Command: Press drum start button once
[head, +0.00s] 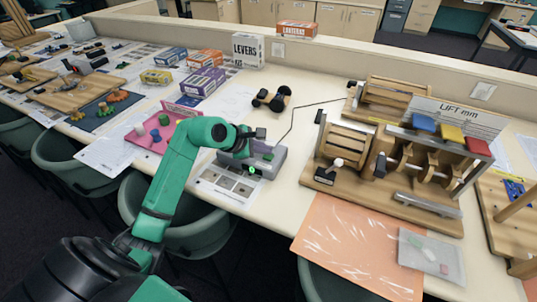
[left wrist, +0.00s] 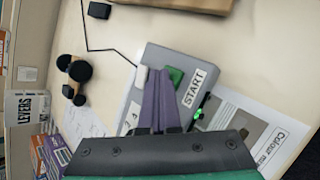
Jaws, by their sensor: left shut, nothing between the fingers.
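The start button is a green button (left wrist: 175,76) on a grey control box (left wrist: 195,62), beside a START label (left wrist: 195,88). A small green light (left wrist: 198,114) glows on the box's side. In the head view the box (head: 268,167) stands on the table with the green button (head: 268,156) on top. My left gripper (left wrist: 158,72) is shut and empty, its purple fingers over the box right beside the green button. I cannot tell whether the tips touch the box. In the head view my green arm reaches in from the left and partly hides the box.
A wooden drum and cam machine (head: 388,190) stands right of the box, joined by a black cable (head: 292,125). A small black-wheeled cart (head: 271,98) is behind. A pink tray (head: 157,143) lies left and an orange sheet (head: 350,235) in front of the machine.

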